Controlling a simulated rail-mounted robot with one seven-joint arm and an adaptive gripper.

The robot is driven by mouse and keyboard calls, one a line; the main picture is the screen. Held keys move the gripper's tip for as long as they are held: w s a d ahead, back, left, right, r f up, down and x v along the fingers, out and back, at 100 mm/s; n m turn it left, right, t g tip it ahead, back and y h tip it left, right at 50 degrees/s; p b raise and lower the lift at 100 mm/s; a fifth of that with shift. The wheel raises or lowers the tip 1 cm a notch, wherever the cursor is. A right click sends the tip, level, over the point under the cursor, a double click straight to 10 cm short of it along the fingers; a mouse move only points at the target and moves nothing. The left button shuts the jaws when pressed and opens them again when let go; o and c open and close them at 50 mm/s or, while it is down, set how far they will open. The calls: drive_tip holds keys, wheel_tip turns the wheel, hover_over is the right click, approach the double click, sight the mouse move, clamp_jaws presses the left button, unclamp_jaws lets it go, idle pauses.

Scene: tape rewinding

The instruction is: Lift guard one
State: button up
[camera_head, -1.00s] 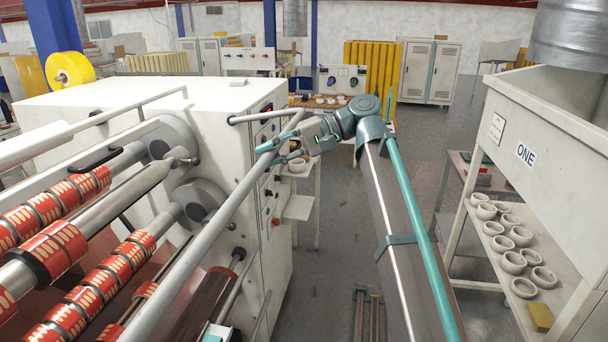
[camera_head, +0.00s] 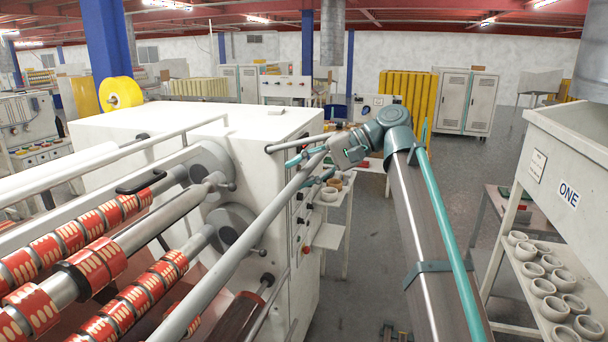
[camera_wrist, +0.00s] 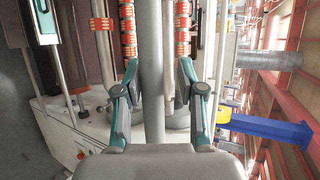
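The guard appears to be the long grey bar (camera_head: 240,227) running diagonally across the front of the white machine. A short arm (camera_head: 285,145) joins its far end to the machine's side. My gripper (camera_head: 298,174) is at the bar near this far end, with one teal finger on each side of it. In the wrist view the bar (camera_wrist: 151,100) runs lengthwise between the two fingers of my gripper (camera_wrist: 157,72). The fingers are apart, with a gap clearest on the right. Whether either touches the bar is hard to tell.
Rollers with red printed tape (camera_head: 110,265) lie behind the bar. The machine's white cabinet (camera_head: 250,128) with knobs stands beside my gripper.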

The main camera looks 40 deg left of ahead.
drive_tip(key=shift+w+d+f, duration=0.1)
drive_tip(key=v, duration=1.2)
idle(0.4)
